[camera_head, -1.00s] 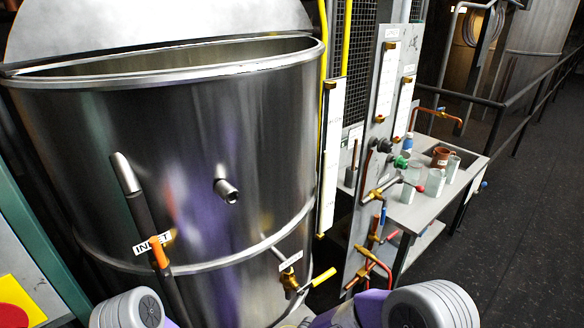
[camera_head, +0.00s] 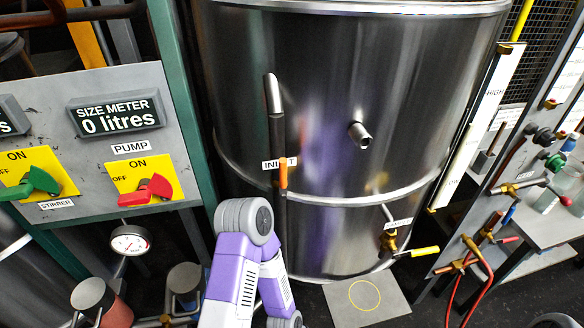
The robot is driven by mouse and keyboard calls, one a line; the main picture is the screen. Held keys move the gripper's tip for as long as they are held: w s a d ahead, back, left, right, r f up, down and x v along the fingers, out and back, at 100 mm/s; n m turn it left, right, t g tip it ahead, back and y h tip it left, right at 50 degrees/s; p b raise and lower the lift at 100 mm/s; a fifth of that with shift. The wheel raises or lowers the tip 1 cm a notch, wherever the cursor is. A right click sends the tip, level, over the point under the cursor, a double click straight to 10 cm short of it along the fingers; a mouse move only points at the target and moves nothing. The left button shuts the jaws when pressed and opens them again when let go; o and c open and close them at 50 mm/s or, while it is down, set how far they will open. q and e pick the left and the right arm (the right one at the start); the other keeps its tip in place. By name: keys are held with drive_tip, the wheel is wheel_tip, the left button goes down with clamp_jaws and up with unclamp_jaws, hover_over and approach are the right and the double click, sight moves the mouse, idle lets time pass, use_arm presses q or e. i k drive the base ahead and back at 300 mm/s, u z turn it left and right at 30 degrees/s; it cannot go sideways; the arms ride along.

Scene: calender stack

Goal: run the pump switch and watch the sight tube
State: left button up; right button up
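The pump switch (camera_head: 150,190) is a red handle on a yellow plate marked ON and OFF, under the PUMP label at the left. Its handle slants down to the left, and I cannot tell its exact setting. The sight tube (camera_head: 478,125) is a tall narrow strip marked HIGH and LOW, right of the steel tank (camera_head: 330,80), with brass fittings at both ends. I cannot make out a liquid level in it. The size meter (camera_head: 116,115) above the switch reads 0 litres. A purple and white arm of mine rises at the bottom centre. Neither gripper shows.
A green stirrer switch (camera_head: 38,182) sits left of the pump switch. A round gauge (camera_head: 130,240) hangs below the panel. An inlet pipe (camera_head: 275,130) and a yellow-handled valve (camera_head: 392,240) are on the tank front. A floor plate (camera_head: 365,298) with a yellow circle lies below.

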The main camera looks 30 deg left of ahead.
sight(158, 185)
drive_tip(key=u, duration=1.05)
drive_tip(key=k, duration=0.45)
drive_tip(key=u, duration=0.8)
drive_tip(key=i, duration=0.5)
drive_tip(key=z, duration=0.05)
drive_tip(key=k, duration=0.95)
drive_tip(key=u, duration=1.1)
drive_tip(key=i, duration=0.75)
drive_tip(key=z, duration=2.65)
